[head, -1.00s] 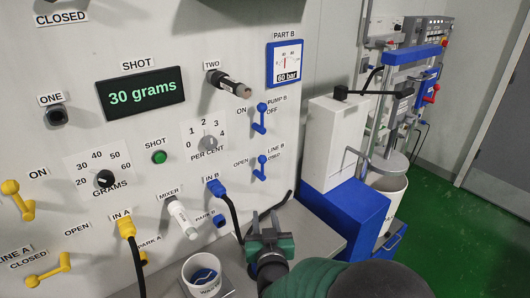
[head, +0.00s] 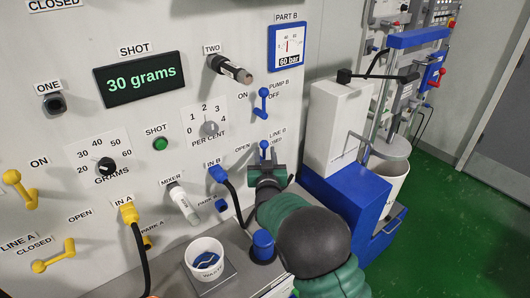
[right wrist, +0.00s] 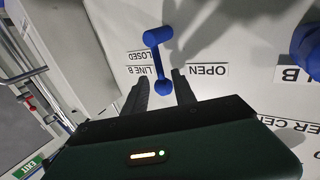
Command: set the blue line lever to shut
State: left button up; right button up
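The blue line lever (head: 263,146) is on the panel between the LINE B open and closed labels. In the head view its lower part is hidden behind my right gripper (head: 266,168). In the right wrist view the lever (right wrist: 157,62) shows whole, a thick blue knob at one end and a small ball at the other. My right gripper (right wrist: 160,88) is open there, one finger on each side of the ball end. I cannot tell whether either finger touches it. My left gripper is not in view.
The blue pump lever (head: 263,104) is just above. The IN B plug (head: 217,173) and its black hose are to the left. A white cup (head: 204,258) and a blue-capped item (head: 263,245) stand below. A white and blue machine (head: 340,130) stands at the right.

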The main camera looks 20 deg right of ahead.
jog(key=shift+w+a+f, duration=0.1)
jog(key=shift+w+f, duration=0.1)
jog(key=shift+w, duration=0.25)
grip_shut()
jog(key=shift+r, duration=0.1)
